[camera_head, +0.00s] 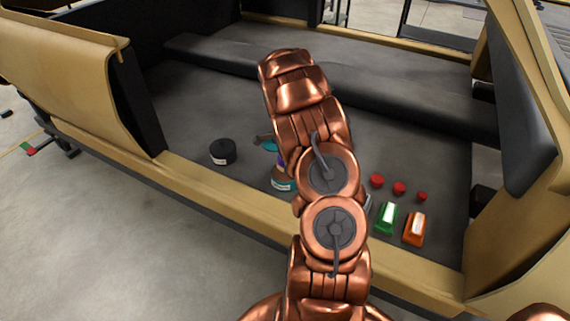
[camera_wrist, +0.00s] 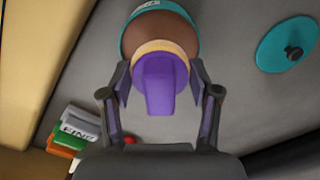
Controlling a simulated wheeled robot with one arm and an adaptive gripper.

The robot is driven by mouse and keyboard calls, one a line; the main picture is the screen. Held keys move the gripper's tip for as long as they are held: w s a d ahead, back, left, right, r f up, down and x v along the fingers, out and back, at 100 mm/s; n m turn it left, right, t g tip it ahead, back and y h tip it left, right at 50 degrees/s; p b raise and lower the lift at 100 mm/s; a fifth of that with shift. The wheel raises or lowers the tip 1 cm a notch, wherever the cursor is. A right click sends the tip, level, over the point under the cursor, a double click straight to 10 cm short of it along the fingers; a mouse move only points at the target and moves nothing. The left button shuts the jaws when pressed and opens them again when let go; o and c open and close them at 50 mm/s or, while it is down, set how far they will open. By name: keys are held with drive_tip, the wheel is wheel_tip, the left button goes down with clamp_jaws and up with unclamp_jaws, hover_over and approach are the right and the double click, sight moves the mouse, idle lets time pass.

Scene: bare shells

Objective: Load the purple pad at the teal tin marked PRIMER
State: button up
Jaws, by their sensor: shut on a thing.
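My gripper (camera_wrist: 162,90) is shut on the purple pad (camera_wrist: 162,82), which has a tan underside rim. The pad is over the brown top of the teal tin (camera_wrist: 192,25); I cannot tell whether they touch. In the head view my arm hides the gripper and most of the pad. There the tin (camera_head: 281,185) shows a teal band and a pale label, too small to read. A teal lid (camera_wrist: 273,50) with a black knob lies apart from the tin, at the right in the wrist view.
A dark tin (camera_head: 222,151) with a pale label stands left of the teal tin. Right of my arm are a green block (camera_head: 386,218), an orange block (camera_head: 414,230) and three red round pieces (camera_head: 399,188). The tan shell's sill (camera_head: 215,190) runs along the front.

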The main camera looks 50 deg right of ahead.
drive_tip(key=shift+r, duration=1.75)
drive_tip(key=shift+w+a+r, duration=0.15)
drive_tip(key=shift+a, duration=0.1)
drive_tip(key=w+a+r+n+p, duration=0.2)
drive_tip(key=a+r+n, duration=0.3)
drive_tip(key=a+n, duration=0.3)
drive_tip(key=w+a+r+n+p, duration=0.2)
drive_tip(key=a+r+n+p, duration=0.2)
drive_tip(key=a, duration=1.2)
drive_tip(key=w+a+r+n+p, duration=0.2)
drive_tip(key=a+r+n+p, duration=0.1)
drive_tip(key=a+r+n, duration=0.5)
drive_tip(key=a+n, duration=0.3)
drive_tip(key=a, duration=0.2)
drive_tip(key=shift+w+r+n, duration=0.15)
drive_tip(key=shift+w+n, duration=0.15)
drive_tip(key=shift+w, duration=0.05)
